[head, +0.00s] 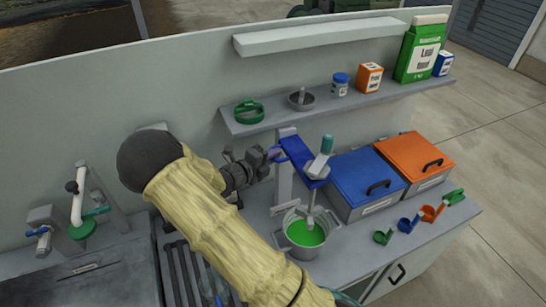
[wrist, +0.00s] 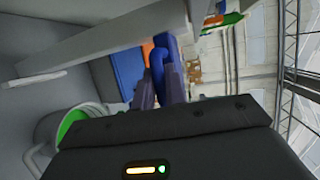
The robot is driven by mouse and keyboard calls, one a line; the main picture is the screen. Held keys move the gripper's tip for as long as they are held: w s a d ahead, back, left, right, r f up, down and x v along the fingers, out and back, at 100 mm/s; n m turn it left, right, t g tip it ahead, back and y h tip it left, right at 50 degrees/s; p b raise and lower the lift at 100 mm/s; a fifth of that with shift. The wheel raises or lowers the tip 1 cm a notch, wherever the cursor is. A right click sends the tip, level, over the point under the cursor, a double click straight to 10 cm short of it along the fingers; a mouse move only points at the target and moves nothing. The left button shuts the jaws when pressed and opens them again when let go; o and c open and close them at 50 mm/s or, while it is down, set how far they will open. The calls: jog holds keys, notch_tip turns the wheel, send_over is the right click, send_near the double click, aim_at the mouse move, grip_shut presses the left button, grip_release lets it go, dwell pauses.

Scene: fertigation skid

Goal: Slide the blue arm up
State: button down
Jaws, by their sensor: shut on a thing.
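The blue arm (head: 302,160) juts from a grey upright post (head: 284,178) and carries a mixer with a teal-topped grey body (head: 323,158). Its shaft goes down into a metal bucket (head: 286,236) of green liquid. My gripper (head: 271,155) is at the arm's left end, shut on its blue loop handle. In the wrist view, the blue handle (wrist: 158,62) sits between the two fingers of my gripper (wrist: 160,85). The bucket (wrist: 45,130) shows at lower left there. The exact finger contact is small in the head view.
A shelf (head: 330,107) with a green ring, a bowl, a jar and cartons is above and behind the mixer. Blue-lidded (head: 366,178) and orange-lidded (head: 415,156) bins stand to its right. Several coloured scoops (head: 430,213) lie in front of them. Taps (head: 80,205) are at left.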

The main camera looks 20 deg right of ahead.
jog(key=shift+w+d+r+p, duration=0.15)
jog(key=shift+r+p, duration=0.3)
jog(key=shift+r, duration=0.65)
jog(key=c, duration=1.5)
grip_release()
jog(key=shift+o, duration=0.2)
jog(key=shift+a+f, duration=0.2)
jog(key=shift+a, duration=0.05)
jog(key=shift+s+a, duration=0.2)
jog(key=shift+a, duration=0.05)
jog(key=b+v, duration=0.4)
jog(key=v, duration=1.2)
jog(key=shift+s+a+r+b, duration=0.15)
jog(key=shift+a+r+b, duration=0.15)
jog(key=shift+b, duration=0.1)
